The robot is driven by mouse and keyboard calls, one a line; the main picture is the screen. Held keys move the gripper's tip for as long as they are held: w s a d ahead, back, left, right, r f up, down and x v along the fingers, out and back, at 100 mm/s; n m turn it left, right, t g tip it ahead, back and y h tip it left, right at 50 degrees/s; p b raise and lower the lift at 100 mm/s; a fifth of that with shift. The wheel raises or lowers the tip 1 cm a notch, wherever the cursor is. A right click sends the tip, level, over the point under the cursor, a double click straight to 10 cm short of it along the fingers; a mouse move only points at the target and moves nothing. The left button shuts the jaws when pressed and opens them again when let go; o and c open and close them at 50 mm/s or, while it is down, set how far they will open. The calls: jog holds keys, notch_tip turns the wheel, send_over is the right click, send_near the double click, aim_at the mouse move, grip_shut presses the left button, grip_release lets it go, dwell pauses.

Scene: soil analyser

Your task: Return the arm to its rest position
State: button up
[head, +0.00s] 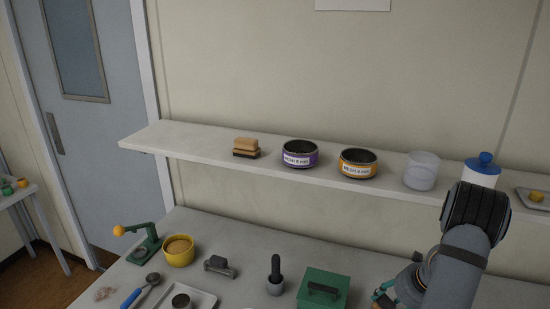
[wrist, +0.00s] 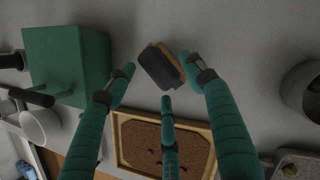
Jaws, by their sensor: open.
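My gripper (head: 383,296) is low at the bottom right of the head view, over the bench and right of the green box (head: 323,289). My dark wrist and forearm hide part of it there. In the wrist view, my gripper (wrist: 158,78) has its three teal fingers spread open. A small dark block with a tan edge (wrist: 160,66) lies between or below the fingertips. I cannot tell whether any finger touches it. The arm reaches over the bench at the right.
The wall shelf (head: 215,146) holds a brush, a purple tin (head: 300,154), an orange tin (head: 358,163), a clear beaker (head: 421,171) and a blue-capped container (head: 481,172), close behind my arm. The wrist view shows a wood-framed soil tray (wrist: 122,150) and a grey round vessel (wrist: 303,88).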

jog(key=shift+x, duration=1.2)
jog(key=shift+w, duration=0.1)
jog(key=shift+r+p, duration=0.65)
jog(key=shift+r, duration=1.2)
